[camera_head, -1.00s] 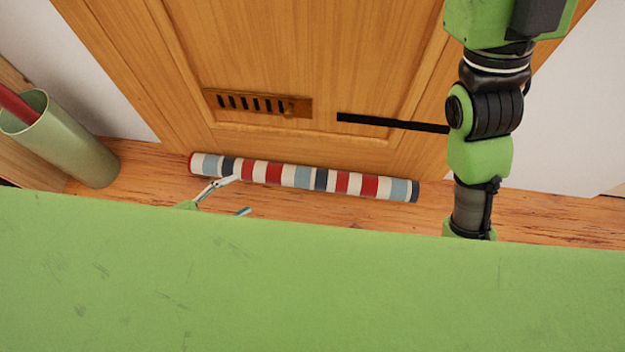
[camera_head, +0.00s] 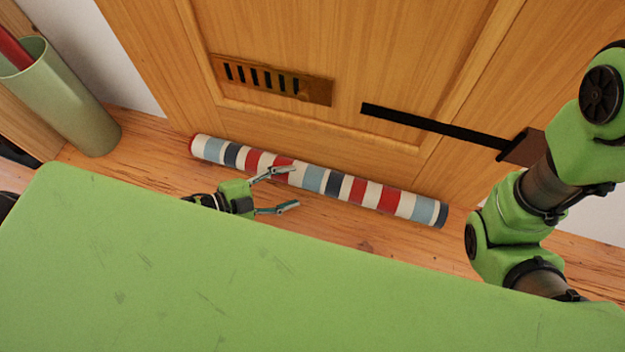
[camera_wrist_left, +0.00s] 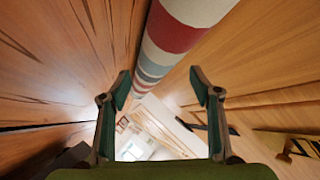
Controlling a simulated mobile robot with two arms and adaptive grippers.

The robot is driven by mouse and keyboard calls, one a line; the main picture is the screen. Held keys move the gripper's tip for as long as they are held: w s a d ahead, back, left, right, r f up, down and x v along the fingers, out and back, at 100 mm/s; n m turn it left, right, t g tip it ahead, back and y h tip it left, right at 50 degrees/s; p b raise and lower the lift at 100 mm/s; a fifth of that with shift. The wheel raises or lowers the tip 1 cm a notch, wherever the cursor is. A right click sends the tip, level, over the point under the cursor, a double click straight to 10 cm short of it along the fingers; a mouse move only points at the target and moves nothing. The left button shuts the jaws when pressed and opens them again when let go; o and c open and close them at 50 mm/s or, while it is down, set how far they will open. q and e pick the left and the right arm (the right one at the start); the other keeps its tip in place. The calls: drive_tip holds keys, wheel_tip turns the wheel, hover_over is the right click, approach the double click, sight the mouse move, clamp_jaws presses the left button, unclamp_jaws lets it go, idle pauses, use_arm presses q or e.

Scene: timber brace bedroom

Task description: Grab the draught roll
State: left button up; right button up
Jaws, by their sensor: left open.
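The draught roll (camera_head: 333,183) is a long striped cylinder in red, white, light blue and navy. It lies on the wooden floor along the foot of the door. My left gripper (camera_head: 290,188) is open beside the roll's near side, left of its middle. Its upper finger overlaps the roll's edge in the head view; I cannot tell if they touch. In the left wrist view the roll (camera_wrist_left: 175,38) runs away beyond the two spread fingers (camera_wrist_left: 160,84), with nothing gripped. My right gripper is not in view; only arm links show at the right.
The wooden door (camera_head: 340,50) stands right behind the roll, with a slotted brass plate (camera_head: 270,80) and a black bar (camera_head: 430,124). A pale green bin (camera_head: 70,105) with a red item stands at left. A green surface (camera_head: 250,270) hides the near floor.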

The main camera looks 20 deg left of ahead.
sight(304, 180)
use_arm(q)
drive_tip(key=shift+w+d+f, duration=0.1)
drive_tip(key=shift+w+d, duration=0.1)
drive_tip(key=shift+d, duration=0.05)
drive_tip(key=b+x, duration=0.3)
drive_tip(key=x, duration=0.1)
drive_tip(key=shift+w+a+f+b, duration=0.15)
drive_tip(key=shift+f+b, duration=0.1)
drive_tip(key=shift+b, duration=0.15)
drive_tip(key=shift+w+d, duration=0.35)
drive_tip(key=shift+d, duration=0.05)
drive_tip(key=shift+c, duration=0.5)
drive_tip(key=c, duration=1.3)
drive_tip(key=shift+r, duration=0.15)
clamp_jaws()
drive_tip(key=shift+r, duration=0.15)
